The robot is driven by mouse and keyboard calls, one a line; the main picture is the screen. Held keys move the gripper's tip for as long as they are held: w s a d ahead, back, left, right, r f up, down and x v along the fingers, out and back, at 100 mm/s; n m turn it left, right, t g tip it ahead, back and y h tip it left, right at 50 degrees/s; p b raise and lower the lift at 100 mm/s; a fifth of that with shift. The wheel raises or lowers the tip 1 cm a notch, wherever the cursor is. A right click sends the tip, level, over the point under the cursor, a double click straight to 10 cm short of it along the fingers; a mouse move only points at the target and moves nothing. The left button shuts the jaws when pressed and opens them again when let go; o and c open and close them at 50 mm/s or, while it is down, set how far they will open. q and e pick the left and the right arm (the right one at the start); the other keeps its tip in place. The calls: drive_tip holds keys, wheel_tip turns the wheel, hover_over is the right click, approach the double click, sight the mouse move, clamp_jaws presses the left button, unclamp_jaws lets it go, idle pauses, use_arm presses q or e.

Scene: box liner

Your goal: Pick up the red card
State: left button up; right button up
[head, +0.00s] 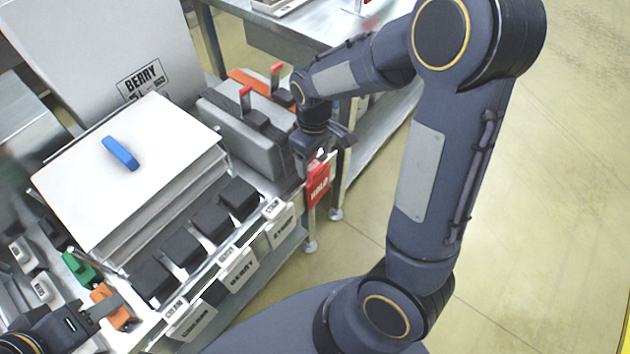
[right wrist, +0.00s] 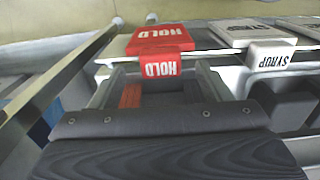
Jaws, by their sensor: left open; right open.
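The red card (head: 318,187), marked HOLD, hangs at the right end of the bench's front rail. In the right wrist view the red card (right wrist: 165,33) has a folded tab with HOLD on it at the rail. My right gripper (head: 312,163) is right at the top of the card. In the right wrist view my right gripper (right wrist: 157,84) is open, with one finger on each side of the tab, and no grip on it shows. My left gripper (head: 108,308) is open at the lower left, by an orange-handled item (head: 112,306).
White cards hang along the rail left of the red one, including a SYRUP card (right wrist: 268,50). Several black blocks (head: 196,249) stand behind the rail. A white-lidded box (head: 90,180) with a blue handle (head: 121,153) and a grey case (head: 247,135) stand behind. Floor right is clear.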

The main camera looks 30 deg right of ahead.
sight(314, 183)
wheel_tip(314, 183, down, 3)
drive_tip(key=shift+r, duration=0.2)
drive_tip(key=c, duration=1.3)
drive_tip(key=shift+r, duration=0.1)
